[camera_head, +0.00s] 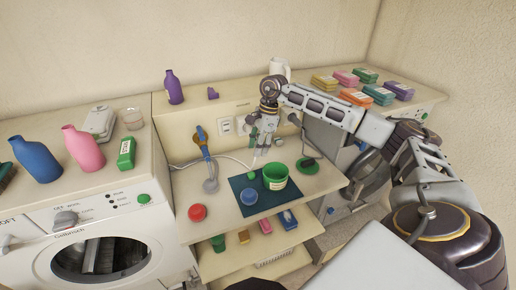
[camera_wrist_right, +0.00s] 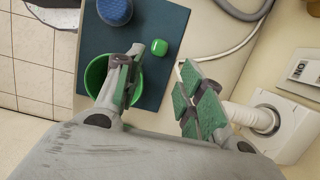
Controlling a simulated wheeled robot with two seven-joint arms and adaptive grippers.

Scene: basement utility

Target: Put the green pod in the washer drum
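The green pod (camera_head: 251,175) is a small rounded green block on the dark blue mat (camera_head: 237,183), beside a green tub (camera_head: 276,178). In the right wrist view the pod (camera_wrist_right: 159,47) lies on the mat (camera_wrist_right: 172,25), apart from the tub (camera_wrist_right: 95,76). My right gripper (camera_head: 263,143) hangs over the counter behind the mat. In the wrist view its fingers (camera_wrist_right: 164,88) are spread and nothing is between them; one finger covers part of the tub. The washer drum (camera_head: 98,258) shows through the round opening at lower left. My left gripper is not in view.
A blue round container (camera_head: 249,197) stands on the mat and a red one (camera_head: 197,212) to its left. Bottles (camera_head: 84,149) and a green box (camera_head: 126,153) stand on the washer. A grey hose (camera_head: 211,180) and outlets (camera_head: 226,126) are near the wall.

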